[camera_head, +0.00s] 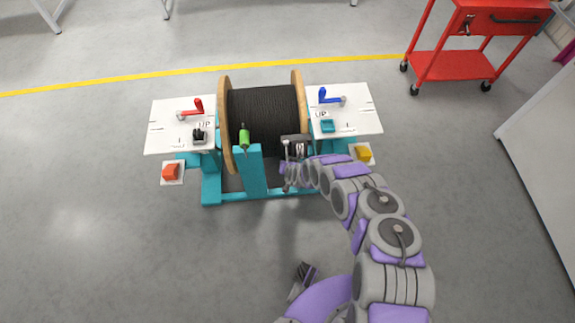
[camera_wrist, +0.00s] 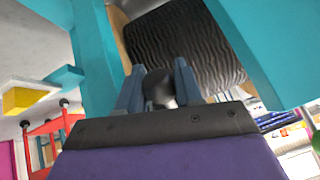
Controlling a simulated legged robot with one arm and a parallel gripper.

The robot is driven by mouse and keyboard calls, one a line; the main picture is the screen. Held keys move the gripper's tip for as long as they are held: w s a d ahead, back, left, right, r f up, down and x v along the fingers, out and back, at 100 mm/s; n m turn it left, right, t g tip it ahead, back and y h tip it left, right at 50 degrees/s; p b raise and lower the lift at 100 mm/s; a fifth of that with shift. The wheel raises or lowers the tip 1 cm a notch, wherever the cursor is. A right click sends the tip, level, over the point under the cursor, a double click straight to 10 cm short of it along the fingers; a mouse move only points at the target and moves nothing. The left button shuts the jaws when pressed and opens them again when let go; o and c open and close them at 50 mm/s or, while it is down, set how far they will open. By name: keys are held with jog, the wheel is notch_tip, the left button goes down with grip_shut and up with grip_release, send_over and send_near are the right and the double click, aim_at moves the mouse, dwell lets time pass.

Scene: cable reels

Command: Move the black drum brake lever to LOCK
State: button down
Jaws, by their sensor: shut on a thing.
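The cable reel (camera_head: 262,108), wound with black cable between wooden flanges, sits in a teal stand (camera_head: 255,170). My gripper (camera_head: 295,148) is at the front right of the reel. In the wrist view, its two fingers (camera_wrist: 158,82) are shut on a dark rounded knob, which looks like the black drum brake lever (camera_wrist: 160,90). The knob sits between the fingers with the cable close behind it. In the head view my gripper and arm hide most of the lever. No LOCK marking is readable, so I cannot tell the lever's setting.
A green handle (camera_head: 244,138) tops the stand's front post. The left white panel (camera_head: 165,138) carries a red crank (camera_head: 192,110) and a black part (camera_head: 199,135). The right panel (camera_head: 362,118) carries a blue crank (camera_head: 330,98). A red cart (camera_head: 455,65) stands back right.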

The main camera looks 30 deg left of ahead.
jog(key=c, duration=1)
grip_release()
jog(key=shift+w+d+r, duration=0.1)
jog(key=shift+w+r, duration=0.1)
jog(key=shift+w, duration=0.15)
jog(key=shift+o, duration=1.1)
jog(key=shift+s, duration=0.15)
jog(key=shift+s, duration=0.1)
jog(key=shift+r, duration=0.2)
jog(key=p+v, duration=0.6)
jog(key=v, duration=1)
jog(key=shift+s+d+r, duration=0.2)
jog(key=shift+s+d, duration=0.05)
jog(key=shift+d, duration=0.1)
